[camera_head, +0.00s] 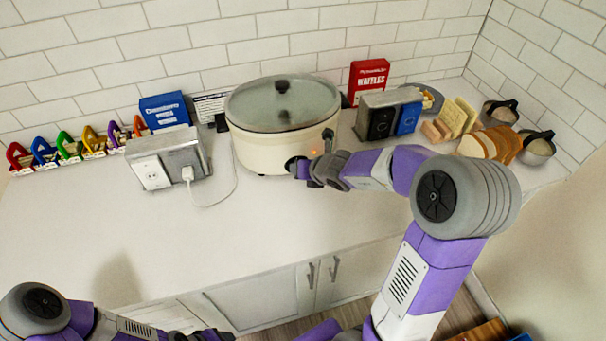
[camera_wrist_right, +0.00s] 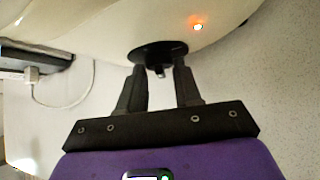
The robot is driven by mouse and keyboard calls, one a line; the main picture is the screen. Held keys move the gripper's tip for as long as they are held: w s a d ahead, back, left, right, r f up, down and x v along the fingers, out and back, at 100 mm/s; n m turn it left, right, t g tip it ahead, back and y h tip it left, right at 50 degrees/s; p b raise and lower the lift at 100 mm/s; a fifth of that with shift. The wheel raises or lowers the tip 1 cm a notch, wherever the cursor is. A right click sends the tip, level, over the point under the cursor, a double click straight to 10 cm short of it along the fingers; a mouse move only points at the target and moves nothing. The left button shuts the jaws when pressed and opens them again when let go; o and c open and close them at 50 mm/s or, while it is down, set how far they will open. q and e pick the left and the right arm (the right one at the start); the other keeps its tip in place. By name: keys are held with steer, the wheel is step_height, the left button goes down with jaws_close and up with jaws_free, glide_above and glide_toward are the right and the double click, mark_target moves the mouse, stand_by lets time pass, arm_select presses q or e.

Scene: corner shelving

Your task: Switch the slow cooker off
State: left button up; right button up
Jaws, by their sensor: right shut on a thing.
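The slow cooker (camera_head: 262,152) is a cream oval pot with a glass lid (camera_head: 282,102) on the counter against the back wall. My right gripper (camera_head: 298,168) is at its front. In the right wrist view, the fingers of my right gripper (camera_wrist_right: 160,78) are shut on the black round knob (camera_wrist_right: 158,50) on the cooker's lower front. A small orange light (camera_wrist_right: 197,26) glows on the cooker beside the knob. The knob's marking cannot be read. My left gripper (camera_head: 203,335) is only partly in view at the bottom edge, away from the cooker; its fingers cannot be made out.
A metal outlet box (camera_head: 170,160) with a plugged-in white cord stands left of the cooker. A red waffles box (camera_head: 368,80), another metal box (camera_head: 382,120) and bread slices (camera_head: 488,146) stand to the right. The counter (camera_head: 120,235) in front is clear.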

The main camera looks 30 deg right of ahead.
steer(key=shift+a+f+n+h+b, duration=0.15)
steer(key=shift+n+h+b, duration=0.45)
steer(key=shift+b, duration=1.4)
steer(key=shift+w+a+g+h+b, duration=0.15)
steer(key=shift+g+h+b, duration=0.25)
steer(key=shift+h+b, duration=0.55)
steer(key=o, duration=1)
steer(key=shift+r, duration=0.2)
